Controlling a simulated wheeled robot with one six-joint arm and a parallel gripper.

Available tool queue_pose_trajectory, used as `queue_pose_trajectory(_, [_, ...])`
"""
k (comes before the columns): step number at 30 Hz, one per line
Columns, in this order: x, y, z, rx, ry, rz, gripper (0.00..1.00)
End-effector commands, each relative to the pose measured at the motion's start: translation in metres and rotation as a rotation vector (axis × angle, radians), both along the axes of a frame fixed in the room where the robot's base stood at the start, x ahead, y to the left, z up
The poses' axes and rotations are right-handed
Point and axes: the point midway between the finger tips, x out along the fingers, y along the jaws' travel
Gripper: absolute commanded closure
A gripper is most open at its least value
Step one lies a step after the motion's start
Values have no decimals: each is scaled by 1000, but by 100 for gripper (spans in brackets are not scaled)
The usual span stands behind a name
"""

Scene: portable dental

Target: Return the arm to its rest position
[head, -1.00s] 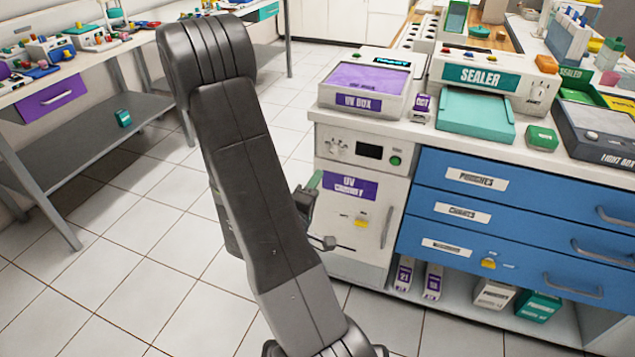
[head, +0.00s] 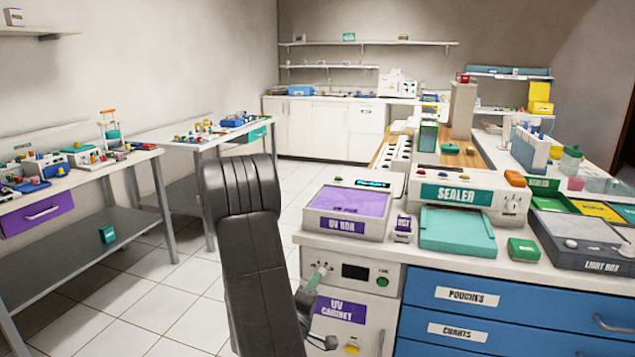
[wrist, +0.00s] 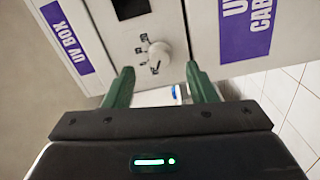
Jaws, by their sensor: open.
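My dark arm rises through the lower middle of the head view. It partly hides my gripper (head: 316,280), whose green finger shows in front of the upper left of the UV cabinet (head: 372,306). In the wrist view my gripper (wrist: 160,82) is open, with its two green fingers spread apart and nothing held between them. The white cabinet front with a round dial (wrist: 159,52) is just beyond the fingertips. I cannot tell whether a finger touches it.
The UV box (head: 345,228), the sealer (head: 462,193) and the light box (head: 575,238) stand on the counter at right, above blue drawers (head: 470,298). A bench with a purple drawer (head: 38,213) stands at left. Tiled floor (head: 150,300) lies clear between them.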

Motion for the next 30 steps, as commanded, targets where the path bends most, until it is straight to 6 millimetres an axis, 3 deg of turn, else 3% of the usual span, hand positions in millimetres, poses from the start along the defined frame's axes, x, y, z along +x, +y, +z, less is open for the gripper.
queue_pose_trajectory(6, [32,-11,0,1,-1,-3,49])
queue_pose_trajectory(12, [44,-15,0,-1,0,-1,49])
queue_pose_trajectory(24, [42,-14,0,6,-1,0,49])
queue_pose_trajectory(30, [24,-7,0,0,2,2,49])
